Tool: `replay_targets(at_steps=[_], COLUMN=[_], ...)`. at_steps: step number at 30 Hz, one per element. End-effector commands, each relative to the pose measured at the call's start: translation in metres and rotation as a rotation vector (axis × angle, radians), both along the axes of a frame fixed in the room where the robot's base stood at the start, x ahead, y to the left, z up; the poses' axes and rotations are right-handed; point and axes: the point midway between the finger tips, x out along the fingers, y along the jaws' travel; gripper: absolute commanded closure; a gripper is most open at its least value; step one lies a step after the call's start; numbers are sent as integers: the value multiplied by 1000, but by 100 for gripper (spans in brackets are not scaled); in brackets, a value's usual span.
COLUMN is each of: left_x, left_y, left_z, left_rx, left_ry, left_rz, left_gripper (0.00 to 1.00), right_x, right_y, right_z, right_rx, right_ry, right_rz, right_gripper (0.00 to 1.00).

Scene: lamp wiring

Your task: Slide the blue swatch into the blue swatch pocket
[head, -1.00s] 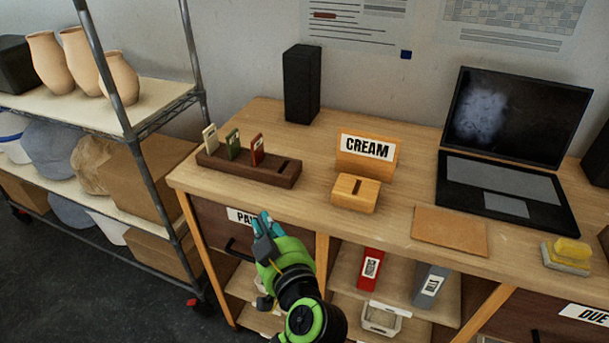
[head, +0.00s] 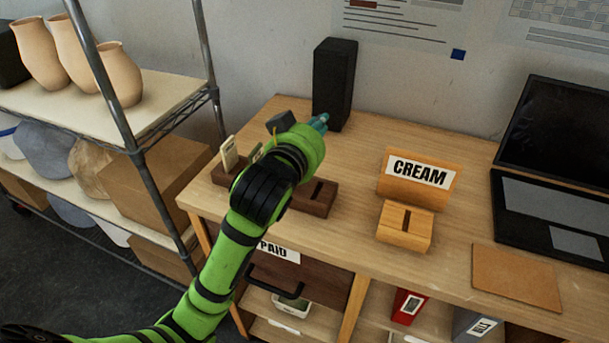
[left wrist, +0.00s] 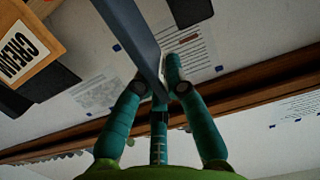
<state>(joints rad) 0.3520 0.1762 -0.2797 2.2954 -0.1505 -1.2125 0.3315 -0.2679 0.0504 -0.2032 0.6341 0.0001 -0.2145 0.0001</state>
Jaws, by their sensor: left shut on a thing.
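My left gripper (head: 319,123) is above the back of the dark wooden swatch rack (head: 320,207). In the left wrist view its teal fingers (left wrist: 158,84) are shut on the blue swatch (left wrist: 132,32), a long flat blue-grey strip that tilts up and left past the fingertips. In the rack, a cream swatch (head: 229,153) stands at the left end and a bit of a green swatch (head: 257,153) shows. My arm hides the middle of the rack. An empty slot (head: 319,190) shows at its right end. My right gripper is not in view.
A black speaker (head: 335,82) stands just behind my gripper. To the right are a CREAM sign (head: 419,174), a slotted light-wood block (head: 405,225), a brown mat (head: 516,277) and a laptop (head: 553,215). A metal shelf (head: 108,95) stands left of the desk.

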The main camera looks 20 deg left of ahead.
Motion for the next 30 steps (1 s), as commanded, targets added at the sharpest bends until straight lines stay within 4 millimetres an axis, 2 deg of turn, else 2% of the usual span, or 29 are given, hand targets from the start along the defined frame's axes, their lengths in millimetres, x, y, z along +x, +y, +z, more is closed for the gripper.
replay_targets(at_steps=[2,6,9,12,15,19,23,29,30], left_x=[-1,-1,-1,-1,-1,-1,-1,-1,-1], left_y=[-1,-1,-1,-1,-1,-1,-1,-1,-1], left_z=[-16,-43,-55,-63,-78,-94,-97,-97,-98], left_rx=[2,1,1,-1,2,1,-1,-1,-1], left_ry=[9,9,7,5,9,6,2,2,3], left_rz=[-2,-1,0,-1,0,0,-1,-1,-1], left_gripper=[100,100,100,100,100,100,100,100,83], right_x=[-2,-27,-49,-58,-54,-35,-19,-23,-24], right_y=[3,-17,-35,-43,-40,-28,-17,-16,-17], right_z=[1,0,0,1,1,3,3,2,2], right_rx=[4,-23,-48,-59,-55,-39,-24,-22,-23], right_ry=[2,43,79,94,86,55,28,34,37], right_rz=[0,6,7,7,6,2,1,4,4], right_gripper=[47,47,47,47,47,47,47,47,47])
